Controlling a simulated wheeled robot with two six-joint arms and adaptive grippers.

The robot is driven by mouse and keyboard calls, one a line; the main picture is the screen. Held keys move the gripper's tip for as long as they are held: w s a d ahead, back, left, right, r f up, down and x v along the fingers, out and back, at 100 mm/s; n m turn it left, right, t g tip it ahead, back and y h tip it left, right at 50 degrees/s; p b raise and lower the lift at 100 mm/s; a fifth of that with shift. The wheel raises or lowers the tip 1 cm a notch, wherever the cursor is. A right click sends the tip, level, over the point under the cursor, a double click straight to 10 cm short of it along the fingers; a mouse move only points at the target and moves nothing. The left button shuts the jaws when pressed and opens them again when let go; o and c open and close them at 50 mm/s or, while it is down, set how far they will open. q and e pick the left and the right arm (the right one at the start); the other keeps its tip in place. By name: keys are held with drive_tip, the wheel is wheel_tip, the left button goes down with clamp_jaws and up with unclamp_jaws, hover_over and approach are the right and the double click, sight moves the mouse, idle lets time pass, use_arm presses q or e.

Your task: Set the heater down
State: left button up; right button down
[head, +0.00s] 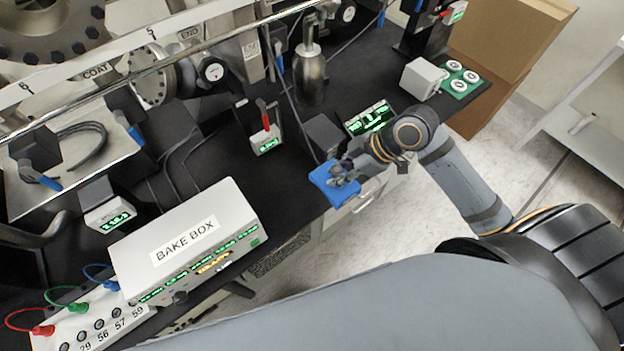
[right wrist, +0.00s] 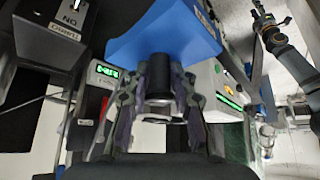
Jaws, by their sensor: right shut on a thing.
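The blue heater (head: 333,186) is at the bench's front edge, right of centre in the head view. My right gripper (head: 345,172) is shut on it. In the right wrist view, the heater (right wrist: 160,38) is a blue body with a pale label at its right, and its short black grip (right wrist: 158,88) sits between the fingers (right wrist: 160,108). I cannot tell whether its underside touches the bench. My left gripper does not show in the head view; what looks like my left arm (right wrist: 287,50) is at the upper right of the right wrist view, its fingers too small to read.
The black bench (head: 215,150) has a white BAKE BOX (head: 190,245) at front left. A dark box (head: 322,135) and a green-lit display (head: 369,118) stand just behind the heater. Metal pipes and a steel bottle (head: 310,75) are farther back. Cardboard boxes (head: 505,35) stand at the right.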

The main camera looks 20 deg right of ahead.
sight(320, 172)
drive_tip(key=w, duration=0.1)
drive_tip(key=w+a+f, duration=0.1)
drive_tip(key=w+a, duration=0.1)
drive_tip(key=shift+w+a+f, duration=0.1)
drive_tip(key=shift+f, duration=0.2)
drive_tip(key=w+f, duration=0.1)
drive_tip(key=w+a+f+p, duration=0.1)
drive_tip(key=f, duration=0.1)
drive_tip(key=w+a+f, duration=0.1)
drive_tip(key=f, duration=0.1)
drive_tip(key=shift+w+f, duration=0.25)
drive_tip(key=shift+w, duration=0.1)
wheel_tip(320, 172, down, 2)
drive_tip(key=shift+f+p, duration=0.2)
drive_tip(key=shift+p, duration=0.6)
drive_tip(key=shift+f, duration=0.4)
drive_tip(key=c, duration=1.1)
unclamp_jaws()
drive_tip(key=shift+f, duration=0.1)
